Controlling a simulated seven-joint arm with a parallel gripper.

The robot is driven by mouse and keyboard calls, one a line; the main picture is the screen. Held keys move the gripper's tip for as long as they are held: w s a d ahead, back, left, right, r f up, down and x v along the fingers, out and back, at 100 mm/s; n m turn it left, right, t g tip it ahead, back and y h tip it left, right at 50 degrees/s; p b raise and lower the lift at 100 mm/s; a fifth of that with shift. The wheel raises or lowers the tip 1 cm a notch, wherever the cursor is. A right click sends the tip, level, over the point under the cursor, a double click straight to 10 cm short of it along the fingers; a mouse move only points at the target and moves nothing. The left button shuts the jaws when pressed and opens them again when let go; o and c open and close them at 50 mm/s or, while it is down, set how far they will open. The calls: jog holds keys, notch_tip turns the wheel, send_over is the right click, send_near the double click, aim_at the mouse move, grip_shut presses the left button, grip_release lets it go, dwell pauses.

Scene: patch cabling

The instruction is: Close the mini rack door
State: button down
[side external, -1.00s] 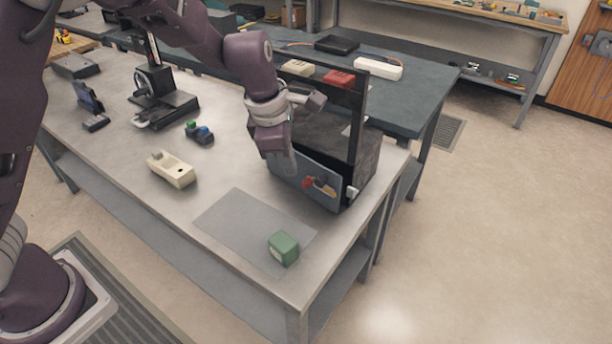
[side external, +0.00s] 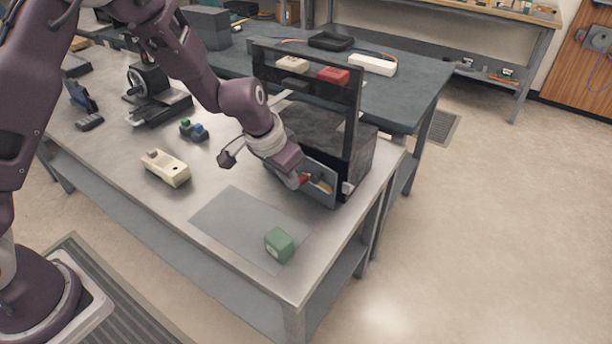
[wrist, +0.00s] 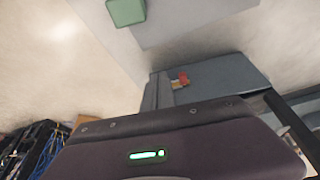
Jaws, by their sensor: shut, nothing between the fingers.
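The mini rack (side external: 368,158) is a dark box at the right end of the bench. A tall dark-framed, see-through panel (side external: 354,110), which looks like its door, stands upright and rises well above the box. A blue-grey front panel (side external: 326,197) with red and yellow parts sits low at the rack's front; it also shows in the wrist view (wrist: 225,78). My gripper (side external: 298,181) is shut and empty, low in front of this panel, close to the red part. I cannot tell whether it touches. My wrist hides part of the rack's front.
A cream device (side external: 166,168) and a small part with green and blue knobs (side external: 194,130) lie to the left. The bench edge is close on the right.

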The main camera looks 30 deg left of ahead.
aim_at(315, 176)
jog(key=shift+w+d+f, duration=0.15)
jog(key=shift+w+f, duration=0.3)
jog(key=shift+w, duration=0.35)
jog(key=shift+w+d+f, duration=0.1)
jog(key=shift+w+f, duration=0.4)
jog(key=shift+w, duration=0.35)
jog(key=shift+w+d+f, duration=0.15)
jog(key=shift+w+f, duration=0.3)
jog(key=shift+w, duration=0.35)
jog(key=shift+w+d, duration=0.2)
jog(key=shift+w, duration=0.4)
jog(key=shift+w+d, duration=0.2)
jog(key=shift+w, duration=0.4)
jog(key=shift+s, duration=0.15)
